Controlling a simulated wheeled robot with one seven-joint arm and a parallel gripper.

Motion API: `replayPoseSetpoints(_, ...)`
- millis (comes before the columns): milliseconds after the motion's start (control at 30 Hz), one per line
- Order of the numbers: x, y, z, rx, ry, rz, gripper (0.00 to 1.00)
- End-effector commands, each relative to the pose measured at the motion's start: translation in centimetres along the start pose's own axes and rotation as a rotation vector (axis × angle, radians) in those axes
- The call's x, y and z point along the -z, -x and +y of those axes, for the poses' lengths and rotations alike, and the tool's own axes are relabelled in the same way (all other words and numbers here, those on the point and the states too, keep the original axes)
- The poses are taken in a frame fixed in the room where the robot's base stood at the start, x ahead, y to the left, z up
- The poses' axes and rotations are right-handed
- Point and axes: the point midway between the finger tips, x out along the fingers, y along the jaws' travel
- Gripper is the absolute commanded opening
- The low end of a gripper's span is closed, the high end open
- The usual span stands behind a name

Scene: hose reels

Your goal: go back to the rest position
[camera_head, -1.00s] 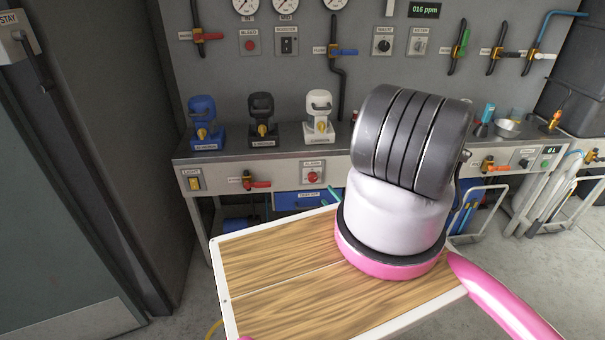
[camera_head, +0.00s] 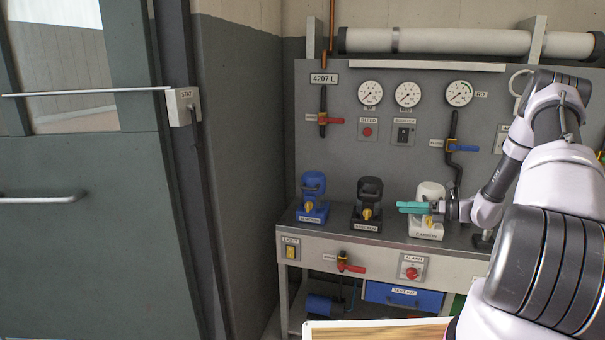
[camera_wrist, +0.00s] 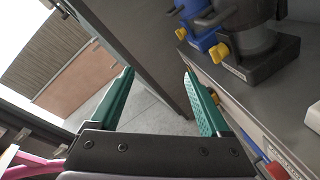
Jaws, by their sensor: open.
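My gripper (camera_head: 428,208) is at the end of my raised arm, in front of the white cylinder unit (camera_head: 424,226) on the bench in the head view. Its green fingers (camera_wrist: 162,100) stand apart and empty in the wrist view, beyond the bench's front edge. The black unit (camera_head: 367,212) and blue unit (camera_head: 312,205), each with a yellow knob, stand left of the white one. In the wrist view the black unit (camera_wrist: 255,45) is right of the fingers, apart from them. My arm hides the right part of the bench.
The grey bench (camera_head: 340,228) carries a light switch (camera_head: 290,250), a red-handled valve (camera_head: 343,262) and an alarm button (camera_head: 411,268). Gauges (camera_head: 407,94) and a blue-handled valve (camera_head: 455,147) are on the panel behind. A grey door (camera_head: 90,230) stands at left. The wooden tray (camera_head: 375,333) shows at the bottom.

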Motion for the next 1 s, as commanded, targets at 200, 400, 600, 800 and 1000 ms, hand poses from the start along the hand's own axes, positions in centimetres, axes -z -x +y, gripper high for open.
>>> replayPoseSetpoints(200, -4.3, -1.3, 9.1, -0.042, 0.353, 0.274, 0.81)
replayPoseSetpoints(400, -6.5, -1.4, 17.0, -0.082, 0.673, 0.498, 0.81)
replayPoseSetpoints(600, -7.7, -0.5, 24.7, -0.119, 0.999, 0.701, 0.81)
replayPoseSetpoints(800, -8.0, 1.2, 31.8, -0.150, 1.327, 0.885, 0.81)
replayPoseSetpoints(1000, -7.6, 3.7, 38.1, -0.172, 1.654, 1.051, 0.81)
